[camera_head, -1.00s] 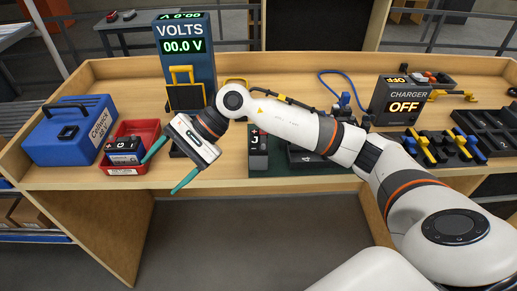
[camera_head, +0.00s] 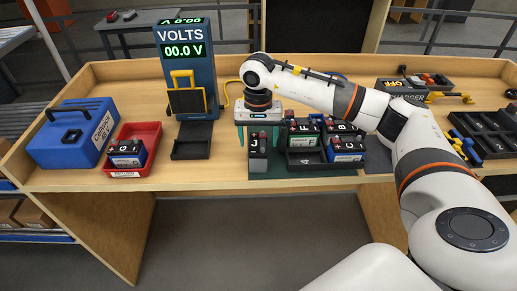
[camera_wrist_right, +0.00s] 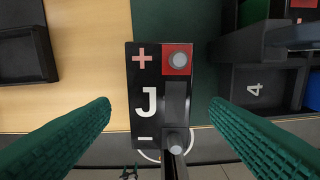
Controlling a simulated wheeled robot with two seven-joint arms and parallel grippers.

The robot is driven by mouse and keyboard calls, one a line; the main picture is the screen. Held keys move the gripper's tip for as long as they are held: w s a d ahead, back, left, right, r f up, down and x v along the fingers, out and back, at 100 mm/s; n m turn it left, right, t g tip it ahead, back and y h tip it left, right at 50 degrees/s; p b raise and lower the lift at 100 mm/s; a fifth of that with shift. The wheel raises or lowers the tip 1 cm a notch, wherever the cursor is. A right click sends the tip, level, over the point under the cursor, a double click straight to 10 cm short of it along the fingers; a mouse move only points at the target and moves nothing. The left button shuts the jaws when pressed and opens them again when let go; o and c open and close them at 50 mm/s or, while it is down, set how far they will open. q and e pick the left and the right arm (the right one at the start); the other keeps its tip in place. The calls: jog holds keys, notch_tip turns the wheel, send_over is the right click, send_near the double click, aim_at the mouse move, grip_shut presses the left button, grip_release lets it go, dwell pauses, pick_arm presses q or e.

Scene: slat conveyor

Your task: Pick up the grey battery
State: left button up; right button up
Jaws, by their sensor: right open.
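The grey battery (camera_head: 259,166), with a black top lettered J, stands on the dark green mat at the front of the bench. Its lettered top, with a red-backed plus terminal, also fills the middle of the right wrist view (camera_wrist_right: 147,105). My right gripper (camera_head: 259,136) points down right above it, with one green finger on each side. In the right wrist view the fingers (camera_wrist_right: 160,106) are wide apart with the battery top between them, and gaps show on both sides. My left gripper is not in view.
A black tray (camera_head: 313,169) with several lettered batteries stands close to the right. The voltmeter (camera_head: 186,60), a red bin (camera_head: 125,174) holding a battery and a blue case (camera_head: 72,135) are to the left. A charger (camera_head: 394,85) stands back right.

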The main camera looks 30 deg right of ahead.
aim_at(258, 143)
jog(key=f+p, duration=0.1)
jog(key=f, duration=0.1)
jog(key=f+p, duration=0.1)
jog(key=f, duration=0.2)
jog(key=shift+w+d+p, duration=0.15)
jog(key=shift+w+p, duration=0.05)
jog(key=shift+p, duration=0.1)
jog(key=shift+f, duration=0.25)
jog(key=shift+r, duration=0.1)
jog(key=c, duration=1.2)
